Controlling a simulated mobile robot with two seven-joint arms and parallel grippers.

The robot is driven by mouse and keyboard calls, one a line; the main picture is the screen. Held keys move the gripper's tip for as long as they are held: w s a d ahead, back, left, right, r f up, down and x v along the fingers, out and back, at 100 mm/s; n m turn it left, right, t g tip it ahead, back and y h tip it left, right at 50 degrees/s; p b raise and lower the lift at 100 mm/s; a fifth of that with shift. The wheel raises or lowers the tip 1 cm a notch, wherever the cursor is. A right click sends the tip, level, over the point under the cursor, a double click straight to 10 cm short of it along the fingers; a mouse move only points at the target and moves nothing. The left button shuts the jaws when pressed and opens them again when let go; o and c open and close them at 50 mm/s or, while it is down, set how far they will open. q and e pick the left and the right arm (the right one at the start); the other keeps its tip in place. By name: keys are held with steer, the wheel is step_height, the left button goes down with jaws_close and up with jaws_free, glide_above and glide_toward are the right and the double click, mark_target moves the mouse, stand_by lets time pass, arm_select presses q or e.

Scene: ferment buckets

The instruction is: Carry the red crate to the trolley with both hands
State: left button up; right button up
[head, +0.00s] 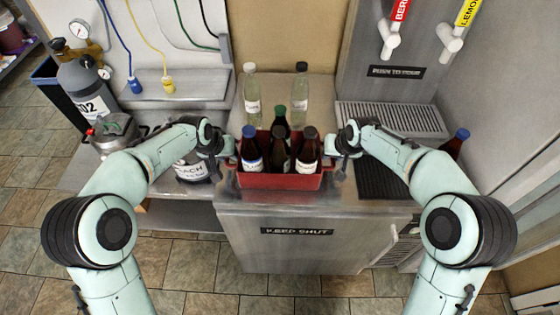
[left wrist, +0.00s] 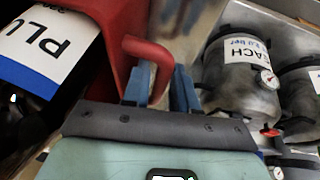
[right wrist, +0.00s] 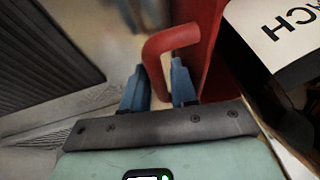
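The red crate (head: 280,181) sits at the front edge of the steel counter, holding several dark bottles with blue, green, black and brown caps. The crate looks level. No trolley can be made out in these views.
Two clear bottles (head: 252,95) (head: 300,92) stand behind the crate. A steel pot (head: 191,168) is close to my left gripper. A dark drip grille (head: 383,180) and a blue-capped bottle (head: 457,141) are on the right. Tiled floor (head: 175,262) shows below the counter.

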arm_select(q)
jaws_close()
arm_select(e)
jaws_close()
